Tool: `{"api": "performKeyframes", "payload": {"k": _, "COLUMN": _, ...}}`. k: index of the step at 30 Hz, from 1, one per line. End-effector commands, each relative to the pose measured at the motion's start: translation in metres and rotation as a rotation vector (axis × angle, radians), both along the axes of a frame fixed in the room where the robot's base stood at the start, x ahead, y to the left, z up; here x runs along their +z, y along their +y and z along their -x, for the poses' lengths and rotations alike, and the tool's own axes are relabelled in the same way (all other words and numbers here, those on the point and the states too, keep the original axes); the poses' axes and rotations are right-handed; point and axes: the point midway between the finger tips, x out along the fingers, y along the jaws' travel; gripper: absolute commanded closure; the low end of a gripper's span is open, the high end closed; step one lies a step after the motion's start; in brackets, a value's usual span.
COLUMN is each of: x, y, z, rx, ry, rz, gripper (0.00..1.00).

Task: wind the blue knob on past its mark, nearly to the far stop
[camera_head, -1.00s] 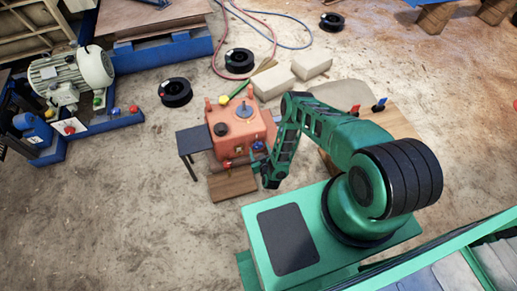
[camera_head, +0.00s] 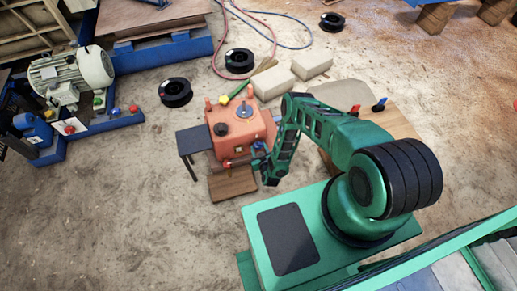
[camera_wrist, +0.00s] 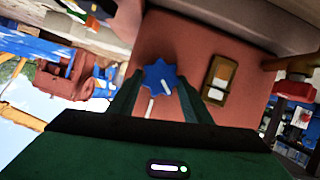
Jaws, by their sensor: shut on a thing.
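The blue knob (camera_wrist: 160,76) sits on the front face of an orange-red machine (camera_head: 230,128). In the wrist view it is a lobed disc with a white pointer line slanting across it. A white mark line (camera_wrist: 150,105) shows on the panel below the knob. My gripper (camera_wrist: 157,95) is shut on the knob, one finger on each side of it. In the head view my gripper (camera_head: 262,158) is at the machine's right front, and my arm partly hides the knob.
A brass-coloured plate (camera_wrist: 219,80) and a red knob (camera_wrist: 294,90) are right of the blue knob in the wrist view. A dark side table (camera_head: 193,140) stands left of the machine. Pale blocks (camera_head: 311,65) lie behind it.

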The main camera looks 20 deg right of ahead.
Motion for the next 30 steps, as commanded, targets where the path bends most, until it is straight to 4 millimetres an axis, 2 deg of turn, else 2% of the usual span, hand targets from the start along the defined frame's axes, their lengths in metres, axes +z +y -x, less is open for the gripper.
{"api": "performKeyframes", "payload": {"k": 8, "x": 0.001, "y": -0.0023, "z": -0.0009, "rx": 0.004, "ry": -0.002, "rz": -0.145, "gripper": 0.78}}
{"api": "performKeyframes", "payload": {"k": 18, "x": 0.0002, "y": -0.0062, "z": -0.0004, "rx": 0.003, "ry": -0.002, "rz": -0.421, "gripper": 0.78}}
{"api": "performKeyframes", "payload": {"k": 30, "x": -0.0008, "y": -0.0088, "z": -0.0002, "rx": 0.002, "ry": -0.002, "rz": -0.614, "gripper": 0.78}}
